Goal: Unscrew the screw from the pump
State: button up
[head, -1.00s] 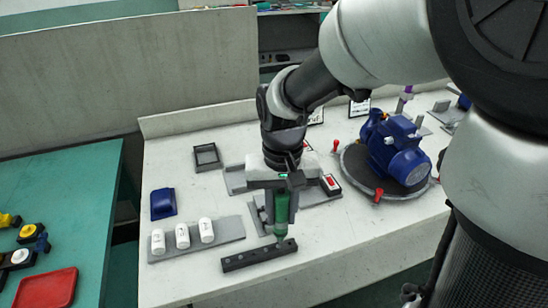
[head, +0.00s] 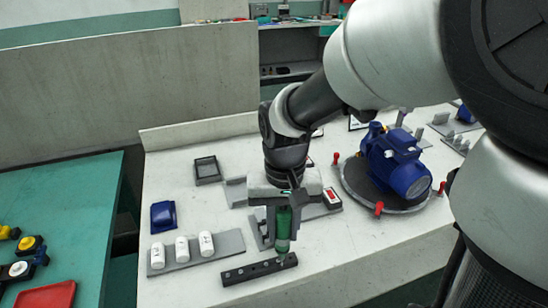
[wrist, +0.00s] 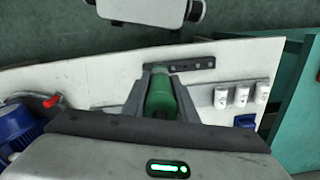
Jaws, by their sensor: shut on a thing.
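My gripper (head: 283,214) is shut on a green cylindrical tool (head: 283,230), which hangs upright. Its lower end is at the right part of a dark bar with holes (head: 250,272); I cannot tell whether it sits in a hole or just above. In the wrist view the green tool (wrist: 160,98) lies between the two grey fingers, with the dark bar (wrist: 192,64) just beyond. The blue pump (head: 398,162) stands on a round grey plate (head: 375,200) to the right, well apart from my gripper. The screw cannot be made out on it.
Red knobs (head: 379,208) stand around the plate's rim. White bottles (head: 182,249) stand on a grey tray left of my gripper, with a blue part (head: 163,216) and a black frame (head: 207,169) behind. A teal table (head: 70,215) is at far left.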

aim_at(284, 208)
jog(key=shift+r+p, duration=1.2)
jog(key=shift+r, duration=0.25)
jog(key=shift+r+p, duration=1.75)
jog(key=shift+r, duration=0.25)
jog(key=shift+w, duration=0.1)
